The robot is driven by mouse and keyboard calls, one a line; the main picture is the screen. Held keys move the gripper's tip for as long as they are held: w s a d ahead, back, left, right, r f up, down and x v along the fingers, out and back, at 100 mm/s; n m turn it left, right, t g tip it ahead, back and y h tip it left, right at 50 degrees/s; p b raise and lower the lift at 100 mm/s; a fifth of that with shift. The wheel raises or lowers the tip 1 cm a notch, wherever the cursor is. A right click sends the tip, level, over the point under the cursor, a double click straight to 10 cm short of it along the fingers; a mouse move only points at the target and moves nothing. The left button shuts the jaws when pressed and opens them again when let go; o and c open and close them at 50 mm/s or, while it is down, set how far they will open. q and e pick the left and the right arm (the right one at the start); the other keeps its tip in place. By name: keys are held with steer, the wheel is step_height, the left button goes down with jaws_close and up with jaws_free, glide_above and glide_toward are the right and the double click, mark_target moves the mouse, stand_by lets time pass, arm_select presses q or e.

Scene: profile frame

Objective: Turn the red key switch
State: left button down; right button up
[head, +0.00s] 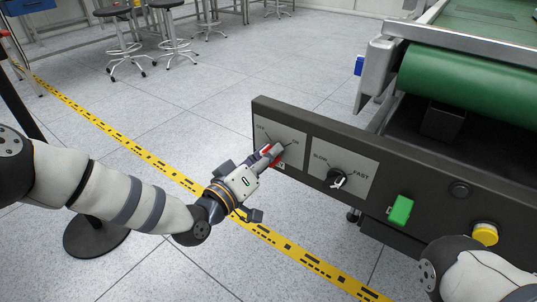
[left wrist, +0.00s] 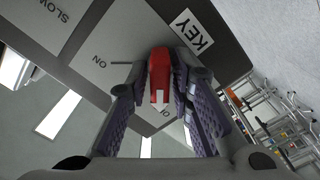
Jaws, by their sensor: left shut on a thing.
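The red key switch (head: 276,159) sits on a light plate at the left end of the dark control panel (head: 315,167).
Right of the key are a SLOW/FAST knob (head: 338,178), a green button (head: 400,210) and a yellow button (head: 485,233). A conveyor with a green belt (head: 470,75) stands behind the panel. Stools (head: 125,48) stand far back; the floor around the yellow tape (head: 110,135) is mostly clear.

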arm_select(q)
steer(key=c, duration=1.6)
jaws_free()
steer(key=v, duration=1.2)
